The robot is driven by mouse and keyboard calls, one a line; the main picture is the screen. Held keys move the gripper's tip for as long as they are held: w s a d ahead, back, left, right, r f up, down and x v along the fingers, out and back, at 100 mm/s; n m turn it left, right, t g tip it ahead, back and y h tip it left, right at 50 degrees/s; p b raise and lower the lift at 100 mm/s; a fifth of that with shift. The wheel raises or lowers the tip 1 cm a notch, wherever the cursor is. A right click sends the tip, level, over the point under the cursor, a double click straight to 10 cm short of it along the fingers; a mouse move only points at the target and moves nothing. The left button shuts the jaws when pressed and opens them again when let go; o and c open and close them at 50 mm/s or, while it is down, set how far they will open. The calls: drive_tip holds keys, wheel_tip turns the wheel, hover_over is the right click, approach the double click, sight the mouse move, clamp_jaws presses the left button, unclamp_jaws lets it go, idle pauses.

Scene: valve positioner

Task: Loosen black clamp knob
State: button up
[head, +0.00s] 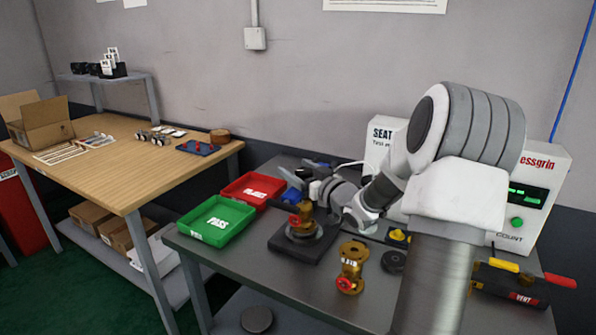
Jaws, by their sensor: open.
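A brass valve with a red handle (301,222) stands upright on a black clamp base (286,247) on the grey metal bench. My gripper (312,192) is at the far side of this valve, at the end of my arm reaching in from the right. It is small and partly hidden behind the valve; it is open, and nothing shows clearly between its fingers. I cannot pick out the black clamp knob for certain among the dark parts there. Whether my gripper touches the fixture or the knob, I cannot tell.
A green PASS tray (216,222) and a red tray (253,190) sit left of the fixture. A second brass valve (351,266) and a dark disc (393,262) lie to its right. A white tester with a green display (527,194) stands behind my arm. A wooden table (110,165) is at left.

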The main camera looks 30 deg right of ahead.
clamp_jaws()
idle(0.4)
drive_tip(key=shift+r+n+y+p, duration=0.1)
drive_tip(key=shift+n+y+p, duration=0.2)
drive_tip(key=shift+y+p, duration=0.25)
drive_tip(key=shift+a+r+n+y+p, duration=0.1)
drive_tip(key=shift+n+y+p, duration=0.3)
drive_tip(key=shift+y+p, duration=0.4)
drive_tip(key=n+y+p, duration=0.1)
drive_tip(key=n+g+y+p, duration=0.1)
drive_tip(key=y+p, duration=0.1)
drive_tip(key=shift+s+a, duration=0.1)
drive_tip(key=shift+a, duration=0.2)
drive_tip(key=n+g+y, duration=0.1)
drive_tip(key=n+g+y+p, duration=0.1)
drive_tip(key=y, duration=0.1)
drive_tip(key=n+g+y+p, duration=0.1)
drive_tip(key=shift+s+a+n+y, duration=0.2)
drive_tip(key=shift+a+n+y, duration=0.1)
drive_tip(key=shift+a+y, duration=0.05)
drive_tip(key=shift+s+a+f+n+g+y+p, duration=0.1)
drive_tip(key=shift+f+n+g+y+p, duration=0.1)
drive_tip(key=shift+n+g+y, duration=0.4)
drive_tip(key=shift+s+a+f+n+g+y+p, duration=0.1)
drive_tip(key=shift+n+g+y+p, duration=0.1)
drive_tip(key=shift+n+g+y, duration=0.35)
drive_tip(key=shift+r+g, duration=0.1)
drive_tip(key=shift+g, duration=0.25)
